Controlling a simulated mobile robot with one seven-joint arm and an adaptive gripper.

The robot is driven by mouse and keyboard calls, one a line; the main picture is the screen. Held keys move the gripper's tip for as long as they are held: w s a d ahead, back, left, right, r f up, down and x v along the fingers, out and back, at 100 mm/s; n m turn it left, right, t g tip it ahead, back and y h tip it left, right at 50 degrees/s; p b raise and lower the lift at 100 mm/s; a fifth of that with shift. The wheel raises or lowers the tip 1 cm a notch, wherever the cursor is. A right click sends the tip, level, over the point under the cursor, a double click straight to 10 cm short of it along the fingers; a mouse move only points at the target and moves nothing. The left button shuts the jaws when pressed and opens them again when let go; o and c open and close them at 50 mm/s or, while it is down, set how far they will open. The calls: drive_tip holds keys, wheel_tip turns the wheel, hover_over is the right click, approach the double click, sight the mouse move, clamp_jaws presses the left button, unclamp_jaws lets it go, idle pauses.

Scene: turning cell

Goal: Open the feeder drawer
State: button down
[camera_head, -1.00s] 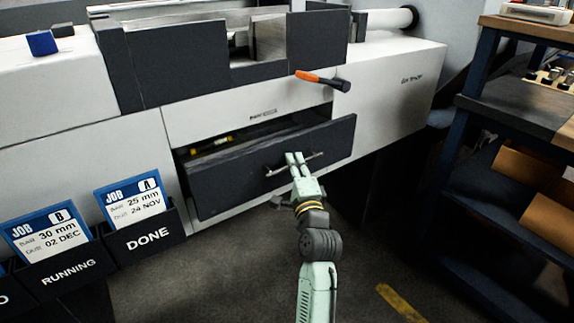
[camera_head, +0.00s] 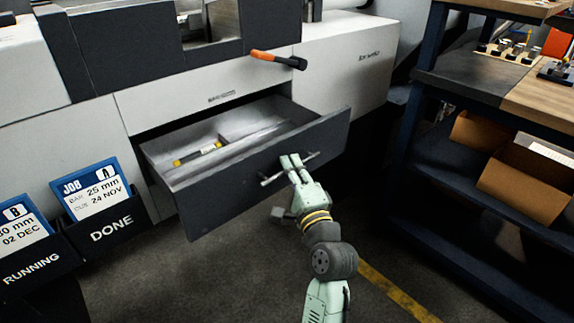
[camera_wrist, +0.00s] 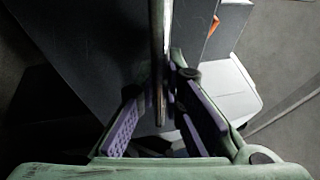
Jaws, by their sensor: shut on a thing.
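The feeder drawer (camera_head: 255,172) is a dark-fronted, light-lined drawer in the white machine, pulled well out so its inside shows. A yellow-and-dark item (camera_head: 197,154) lies in it. A metal bar handle (camera_head: 304,167) runs across the drawer front. My gripper (camera_head: 291,163) is shut on this handle, right of the front's middle. In the wrist view, the handle (camera_wrist: 157,50) runs upright down the picture to my gripper's purple finger pads (camera_wrist: 160,125). The pads partly hide the grip itself.
An orange-and-black handled tool (camera_head: 278,59) sits on the machine above the drawer. DONE (camera_head: 110,229) and RUNNING (camera_head: 32,266) card holders are at the left. A dark-framed shelf bench (camera_head: 455,90) with cardboard boxes (camera_head: 523,185) stands at the right. Open floor lies in front.

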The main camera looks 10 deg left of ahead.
drive_tip(key=c, duration=1.7)
unclamp_jaws()
drive_tip(key=v, duration=0.7)
drive_tip(key=shift+s+d+f, duration=0.15)
drive_tip(key=shift+s, duration=0.05)
